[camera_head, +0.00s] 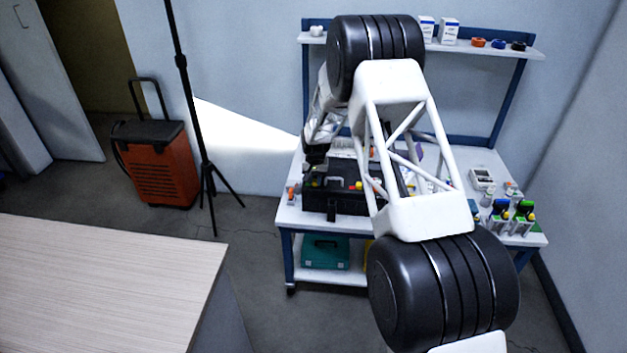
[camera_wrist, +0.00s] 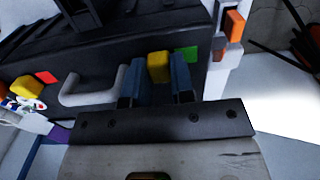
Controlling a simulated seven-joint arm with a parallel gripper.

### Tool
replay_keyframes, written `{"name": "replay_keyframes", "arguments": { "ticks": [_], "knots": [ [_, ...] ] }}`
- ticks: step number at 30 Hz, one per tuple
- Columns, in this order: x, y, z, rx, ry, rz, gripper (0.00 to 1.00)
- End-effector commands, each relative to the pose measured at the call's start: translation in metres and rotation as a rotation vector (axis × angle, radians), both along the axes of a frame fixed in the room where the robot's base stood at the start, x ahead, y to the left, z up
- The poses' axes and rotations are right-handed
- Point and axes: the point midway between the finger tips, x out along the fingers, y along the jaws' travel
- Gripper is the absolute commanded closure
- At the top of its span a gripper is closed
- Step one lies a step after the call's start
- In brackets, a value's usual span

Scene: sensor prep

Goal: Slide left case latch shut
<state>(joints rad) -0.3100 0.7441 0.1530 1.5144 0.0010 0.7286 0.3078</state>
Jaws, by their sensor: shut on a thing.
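The black case (camera_head: 345,204) stands on the white workbench, and its dark front fills much of the wrist view (camera_wrist: 108,58). A grey handle (camera_wrist: 92,86) sits on that front. The left case latch (camera_wrist: 158,64), a yellow block, lies between the two blue fingers of my gripper (camera_wrist: 158,76), which is shut on it. A green mark (camera_wrist: 189,53) shows just beside this latch, on the side away from the handle. The other yellow latch (camera_wrist: 27,87) is beyond the handle, with a red mark (camera_wrist: 47,77) near it. In the head view my arm hides part of the case and bench.
An orange-and-white item (camera_wrist: 233,25) stands close beside the case's end. Bottles with green tops (camera_head: 523,210) and a small white device (camera_head: 482,178) are on the bench's right side. A teal box (camera_head: 325,252) is on the lower shelf. A wooden table (camera_head: 100,285) is at front left.

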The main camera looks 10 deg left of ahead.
Motion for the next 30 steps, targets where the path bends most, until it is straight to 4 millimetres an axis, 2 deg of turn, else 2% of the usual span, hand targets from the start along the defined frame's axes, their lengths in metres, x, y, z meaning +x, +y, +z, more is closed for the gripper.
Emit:
{"name": "replay_keyframes", "arguments": {
  "ticks": [1,2,6,7,20,30],
  "knots": [
    [0.000,-0.004,0.000,-0.002,0.002,-0.002,1.00],
    [0.000,-0.004,0.000,-0.002,0.002,-0.003,0.74],
    [0.000,-0.004,0.000,-0.002,0.002,-0.003,0.53],
    [0.000,-0.004,0.000,-0.002,0.002,-0.002,0.51],
    [0.000,0.001,-0.001,-0.002,0.002,-0.002,0.51],
    [0.000,0.025,0.000,-0.001,0.001,0.000,0.51]
  ]
}}
